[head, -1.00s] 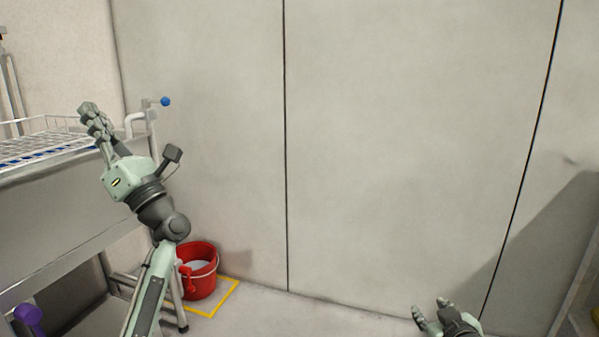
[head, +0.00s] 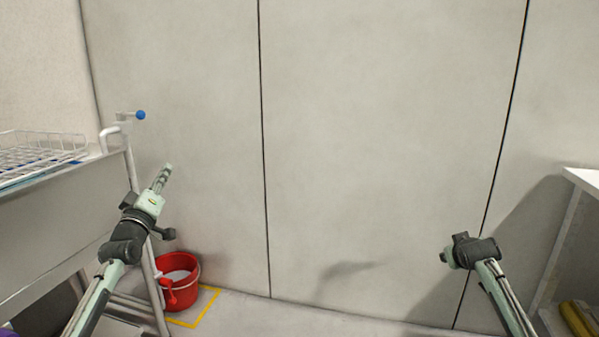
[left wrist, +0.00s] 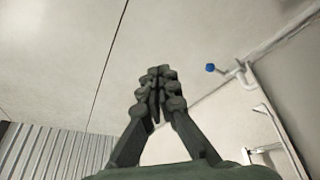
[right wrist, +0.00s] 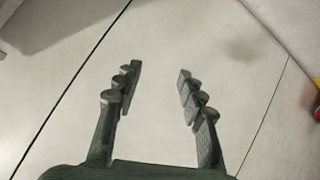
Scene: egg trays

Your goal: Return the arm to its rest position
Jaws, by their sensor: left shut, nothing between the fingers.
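My left gripper (head: 164,178) points up and away beside the cart, in front of the bare wall. Its fingers are together with nothing between them, which also shows in the left wrist view (left wrist: 158,75). My right arm is at the lower right of the head view, where its fingers are hidden behind the wrist. In the right wrist view my right gripper (right wrist: 158,75) has its fingers wide apart, with nothing between them.
A metal cart (head: 60,220) with a wire basket (head: 40,150) stands at the left. A red bucket (head: 180,292) sits on the floor within yellow tape. A white shelf (head: 584,177) is at the right edge. Plain wall panels (head: 380,130) fill the middle.

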